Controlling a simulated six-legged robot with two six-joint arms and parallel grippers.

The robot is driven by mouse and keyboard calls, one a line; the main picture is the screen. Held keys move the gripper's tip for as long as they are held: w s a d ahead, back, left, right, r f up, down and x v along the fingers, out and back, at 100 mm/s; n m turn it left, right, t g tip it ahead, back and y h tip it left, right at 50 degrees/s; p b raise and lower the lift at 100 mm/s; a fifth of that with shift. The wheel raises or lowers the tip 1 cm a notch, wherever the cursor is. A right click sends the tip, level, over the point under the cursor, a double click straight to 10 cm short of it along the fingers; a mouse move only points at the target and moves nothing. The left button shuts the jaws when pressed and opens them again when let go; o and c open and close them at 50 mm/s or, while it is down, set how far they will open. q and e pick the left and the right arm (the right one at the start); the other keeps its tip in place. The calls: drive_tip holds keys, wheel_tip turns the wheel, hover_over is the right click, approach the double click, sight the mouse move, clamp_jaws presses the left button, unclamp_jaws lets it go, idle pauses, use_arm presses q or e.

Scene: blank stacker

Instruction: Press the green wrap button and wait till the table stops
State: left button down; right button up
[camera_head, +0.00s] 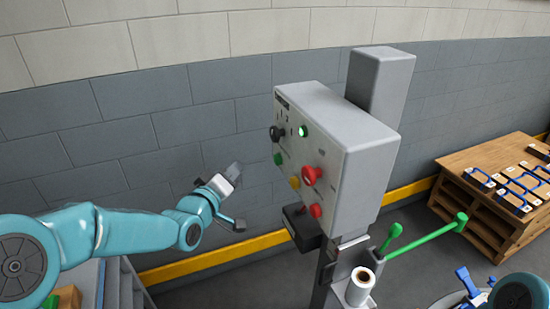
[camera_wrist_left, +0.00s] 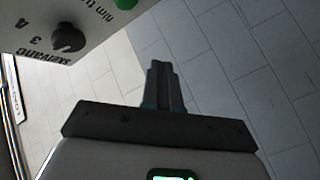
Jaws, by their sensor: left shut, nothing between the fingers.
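The control box (camera_head: 335,140) is a grey case with knobs and buttons on its left-facing panel. A green button (camera_head: 278,158) sits below a black knob (camera_head: 276,133) at the panel's left edge. A small lit green lamp (camera_head: 303,131) is higher up. My left gripper (camera_head: 234,171) is shut and empty, left of the panel and apart from the green button. In the left wrist view the shut fingers (camera_wrist_left: 162,85) point at the grey wall, with the green button (camera_wrist_left: 126,3) cut off at the top edge and the black knob (camera_wrist_left: 68,38) beside it. The turning table cannot be made out.
A red mushroom button (camera_head: 311,175), a yellow button (camera_head: 294,182) and a lower red button (camera_head: 316,211) share the box. A white roll (camera_head: 360,286) and green bars (camera_head: 425,236) are below. A wooden pallet stack (camera_head: 490,190) stands right.

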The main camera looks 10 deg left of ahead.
sight(278, 160)
use_arm(q)
drive_tip(key=w+d, duration=0.3)
drive_tip(key=d, duration=0.2)
drive_tip(key=shift+w+d+p, duration=0.3)
drive_tip(key=shift+w+p, duration=0.05)
drive_tip(key=shift+w, duration=0.05)
drive_tip(key=shift+d, duration=0.1)
idle(1.7)
drive_tip(key=shift+w+d+b, duration=0.3)
drive_tip(key=shift+b, duration=0.15)
